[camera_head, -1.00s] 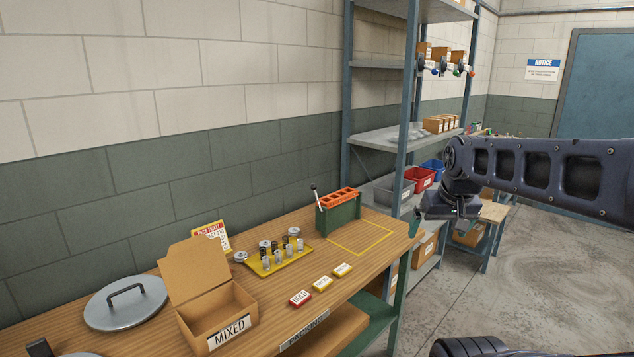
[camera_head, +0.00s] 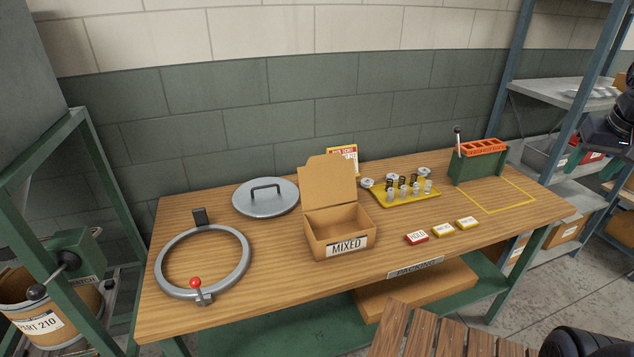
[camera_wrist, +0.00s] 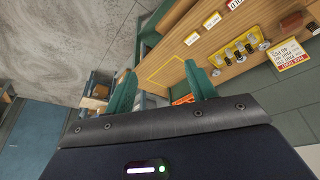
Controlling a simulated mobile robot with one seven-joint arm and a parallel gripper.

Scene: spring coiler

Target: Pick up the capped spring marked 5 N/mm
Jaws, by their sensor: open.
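Several small capped springs (camera_head: 403,187) stand on a yellow tray (camera_head: 408,203) on the wooden bench, some with light caps and some dark. Their markings are too small to read, so I cannot tell which is 5 N/mm. The tray also shows in the wrist view (camera_wrist: 229,61), with the springs on it. My gripper (camera_wrist: 158,85) shows two green fingers spread apart with nothing between them. It is away from the springs, off to the right of the bench in the head view, where only part of my arm shows.
A cardboard box marked MIXED (camera_head: 338,222) stands left of the tray. A green rack with an orange top (camera_head: 478,162) is to its right. HOLD (camera_head: 416,237) and yellow label blocks lie in front. A lid (camera_head: 266,197) and grey ring (camera_head: 160,262) are at left. A yellow-outlined square (camera_head: 497,207) is clear.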

